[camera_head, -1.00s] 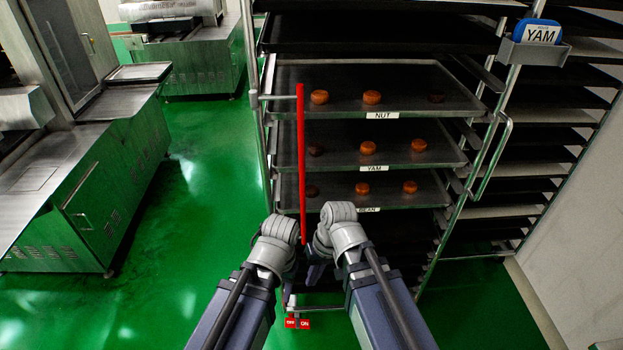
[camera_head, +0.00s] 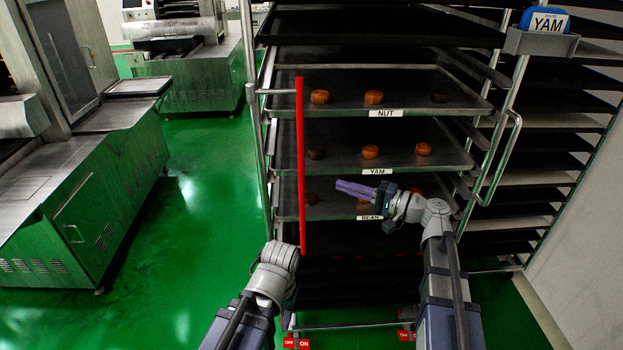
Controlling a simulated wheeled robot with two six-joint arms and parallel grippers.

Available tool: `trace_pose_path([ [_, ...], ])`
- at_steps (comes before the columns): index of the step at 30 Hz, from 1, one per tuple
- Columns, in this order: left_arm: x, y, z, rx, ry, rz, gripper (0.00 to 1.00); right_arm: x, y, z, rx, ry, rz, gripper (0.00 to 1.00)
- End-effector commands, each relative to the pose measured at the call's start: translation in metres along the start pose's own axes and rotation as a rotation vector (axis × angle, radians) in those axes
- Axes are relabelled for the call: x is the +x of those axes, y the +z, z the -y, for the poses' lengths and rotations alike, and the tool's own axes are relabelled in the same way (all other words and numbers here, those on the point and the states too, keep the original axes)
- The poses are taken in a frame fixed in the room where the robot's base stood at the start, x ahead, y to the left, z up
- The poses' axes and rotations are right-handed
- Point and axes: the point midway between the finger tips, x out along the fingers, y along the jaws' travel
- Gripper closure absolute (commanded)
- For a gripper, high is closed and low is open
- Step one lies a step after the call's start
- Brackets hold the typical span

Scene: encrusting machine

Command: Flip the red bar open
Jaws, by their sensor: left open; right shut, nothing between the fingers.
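The red bar (camera_head: 300,160) hangs upright in front of the left part of the tray rack (camera_head: 258,150). Its top joins a short metal arm fixed to the rack's left post. My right gripper (camera_head: 340,187) is shut and empty. It points left, just right of the bar's lower half and apart from it in the picture, in front of the BEAN tray. My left gripper (camera_head: 280,256) is open at the bar's lower end. Its fingers are largely hidden by its wrist, and I cannot tell whether it touches the bar.
The rack holds NUT (camera_head: 450,97), YAM (camera_head: 455,158) and BEAN trays with round cakes. A blue YAM sign (camera_head: 545,20) sits in a holder at upper right. Steel machines (camera_head: 90,190) stand at left. Green floor (camera_head: 205,220) is clear between them and the rack. Red tags (camera_head: 297,343) show low down.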

Motion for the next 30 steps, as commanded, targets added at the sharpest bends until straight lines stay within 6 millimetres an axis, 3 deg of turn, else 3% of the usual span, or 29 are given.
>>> trace_pose_path([
  [7, 0.0, 0.0, 0.0, 0.0, 0.0, 0.0, 0.5, 0.008, 0.001, 0.0, 0.0, 0.002, 0.003, 1.0],
  [21, 0.0, 0.0, 0.0, 0.0, 0.0, 0.0, 0.5, 0.083, 0.0, -0.001, -0.001, 0.002, 0.004, 1.0],
  [30, 0.0, 0.0, 0.0, 0.0, 0.0, 0.0, 0.5, 0.101, 0.001, -0.001, -0.001, 0.002, 0.002, 1.0],
])
